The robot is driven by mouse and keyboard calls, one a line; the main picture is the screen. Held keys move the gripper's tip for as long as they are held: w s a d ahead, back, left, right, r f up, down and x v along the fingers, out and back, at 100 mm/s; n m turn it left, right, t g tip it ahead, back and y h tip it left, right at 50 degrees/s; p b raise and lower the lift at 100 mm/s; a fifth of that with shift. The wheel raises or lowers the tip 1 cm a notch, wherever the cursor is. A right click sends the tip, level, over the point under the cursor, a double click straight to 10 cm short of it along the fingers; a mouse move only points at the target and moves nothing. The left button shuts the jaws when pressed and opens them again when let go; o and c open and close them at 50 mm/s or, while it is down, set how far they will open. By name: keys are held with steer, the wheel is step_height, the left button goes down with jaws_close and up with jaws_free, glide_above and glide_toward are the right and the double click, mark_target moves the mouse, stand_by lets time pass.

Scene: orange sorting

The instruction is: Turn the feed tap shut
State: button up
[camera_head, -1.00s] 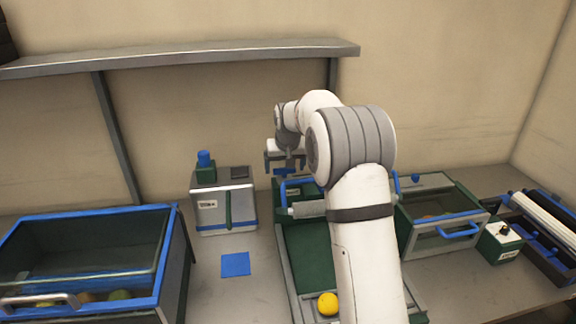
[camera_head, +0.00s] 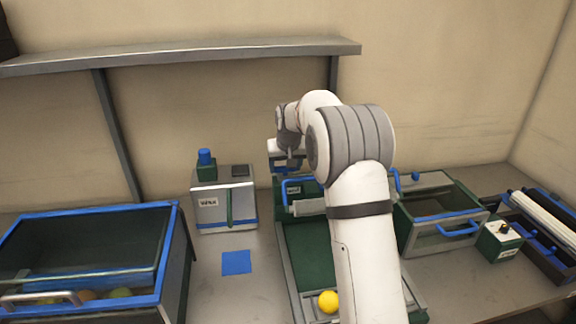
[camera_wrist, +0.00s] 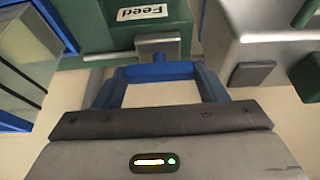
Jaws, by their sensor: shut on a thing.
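The feed tap shows in the wrist view as a blue bar handle (camera_wrist: 155,72) on a grey plate below the green feed box (camera_wrist: 110,25), whose label reads "Feed" upside down. My gripper (camera_wrist: 156,84) has its two blue fingers at either end of that bar, shut on it. In the head view my gripper (camera_head: 286,163) is at the back, above the green chute (camera_head: 315,250); my arm hides much of that area and the feed box is hard to make out there.
A blue-rimmed bin (camera_head: 75,275) stands at left. A grey machine (camera_head: 223,205) with a blue knob stands left of the chute. A yellow fruit (camera_head: 328,302) lies low in the chute. A glass-sided bin (camera_head: 440,238) stands at right. A shelf (camera_head: 180,58) runs along the wall.

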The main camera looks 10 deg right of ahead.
steer(key=shift+a+f+m+h+b, duration=0.15)
steer(key=shift+m+h+b, duration=0.6)
steer(key=shift+m, duration=1.25)
steer(key=m+h, duration=0.1)
steer(key=m, duration=0.1)
steer(key=m+g, duration=0.1)
steer(key=m, duration=0.1)
steer(key=shift+w+a+m+h+b, duration=0.1)
steer(key=shift+w+m+h+b, duration=0.05)
steer(key=shift+m+h+b, duration=0.2)
steer(key=m, duration=0.1)
steer(key=m+g+p, duration=0.1)
steer(key=m, duration=0.1)
steer(key=m+h, duration=0.1)
steer(key=m, duration=0.1)
steer(key=shift+w+r+g, duration=0.1)
steer(key=shift+r+g, duration=0.15)
steer(key=shift+g, duration=0.15)
steer(key=shift+w+a+m+g+p, duration=0.1)
steer(key=shift+m+g+p, duration=0.7)
steer(key=shift+m+p, duration=0.9)
steer(key=shift+m+b, duration=0.35)
steer(key=shift+m, duration=0.2)
steer(key=o, duration=1)
steer(key=shift+f, duration=0.1)
